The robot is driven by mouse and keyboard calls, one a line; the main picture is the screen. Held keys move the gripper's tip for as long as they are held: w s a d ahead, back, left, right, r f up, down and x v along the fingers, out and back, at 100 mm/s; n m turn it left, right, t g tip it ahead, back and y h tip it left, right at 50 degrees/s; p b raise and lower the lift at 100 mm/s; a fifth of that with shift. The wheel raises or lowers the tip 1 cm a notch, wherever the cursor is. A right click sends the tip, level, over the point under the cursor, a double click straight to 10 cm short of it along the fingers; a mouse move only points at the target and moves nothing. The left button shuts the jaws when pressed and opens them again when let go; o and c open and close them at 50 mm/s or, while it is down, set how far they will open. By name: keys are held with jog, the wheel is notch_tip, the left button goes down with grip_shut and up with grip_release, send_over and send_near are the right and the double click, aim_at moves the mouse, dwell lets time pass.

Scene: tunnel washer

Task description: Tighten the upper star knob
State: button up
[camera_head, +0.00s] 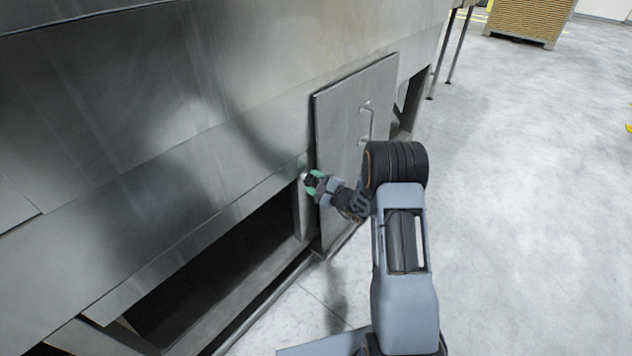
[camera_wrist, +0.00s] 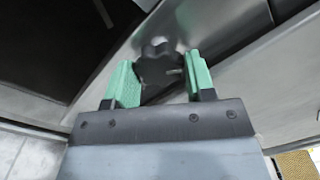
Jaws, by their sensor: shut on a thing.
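The star knob (camera_wrist: 160,68) is dark with a lobed rim and sits on the metal frame in the wrist view. My gripper (camera_wrist: 160,80) has its green fingers on either side of the knob and is shut on it. In the head view my gripper (camera_head: 312,184) is at the frame post, just left of the metal door panel. The knob (camera_head: 308,179) is mostly hidden by the fingers there. I cannot tell from these frames whether this is the upper knob, and no other knob shows.
The grey door panel (camera_head: 350,135) with a handle (camera_head: 368,122) stands right beside my gripper. A dark opening (camera_head: 215,260) lies below the washer's steel side (camera_head: 150,120). The floor (camera_head: 520,200) to the right is clear. A pallet stack (camera_head: 528,18) stands far back.

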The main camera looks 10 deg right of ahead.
jog(key=m, duration=0.2)
jog(key=m+p, duration=0.1)
jog(key=m, duration=0.3)
jog(key=shift+w+a+r+m, duration=0.1)
jog(key=shift+r+m, duration=0.2)
jog(key=m+p, duration=0.1)
jog(key=m, duration=0.2)
jog(key=shift+r+m, duration=0.1)
jog(key=shift+m, duration=0.3)
jog(key=m+p, duration=0.1)
jog(key=m, duration=0.2)
jog(key=shift+m+p, duration=0.3)
jog(key=shift+p, duration=0.1)
jog(key=m+p, duration=0.1)
jog(key=m, duration=0.2)
jog(key=shift+w+m, duration=0.1)
jog(key=shift+m, duration=0.2)
jog(key=m+p, duration=0.1)
jog(key=m, duration=0.2)
jog(key=shift+m+p, duration=0.4)
jog(key=m+p, duration=0.1)
jog(key=m, duration=0.2)
jog(key=shift+d+m+p, duration=0.2)
jog(key=shift+m+p, duration=0.45)
jog(key=shift+m, duration=1.55)
